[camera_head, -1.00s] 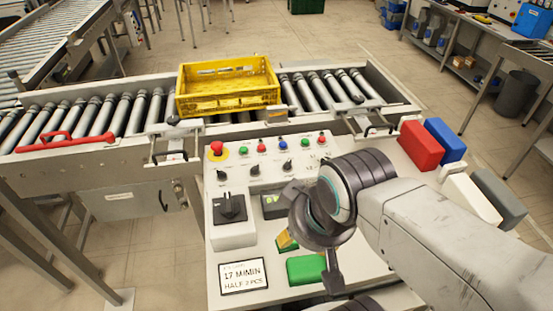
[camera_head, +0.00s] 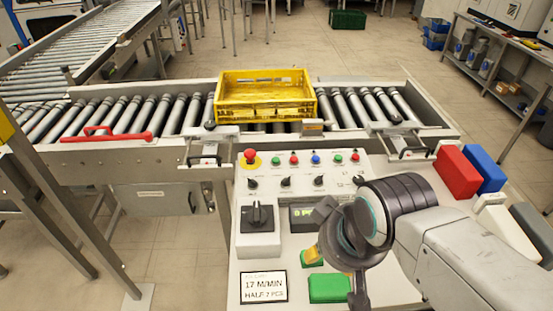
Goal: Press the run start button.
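A light grey control panel (camera_head: 273,207) stands in front of the conveyor. Its top row holds a red mushroom button on yellow (camera_head: 250,156), a green button (camera_head: 276,161), red and blue buttons, another green button (camera_head: 338,158) and a red one at the right. I cannot read the labels, so which one is run start is unclear. My gripper (camera_head: 336,272) is over the lower right of the panel, its fingers spread apart, nearer to me than the button row.
A black rotary switch (camera_head: 257,217), a "17 M/MIN HALF 2 PCS" sign (camera_head: 264,287) and a green block (camera_head: 330,288) are on the panel. A yellow crate (camera_head: 265,112) sits on the rollers behind. Red (camera_head: 457,173) and blue (camera_head: 486,169) blocks stand at the right.

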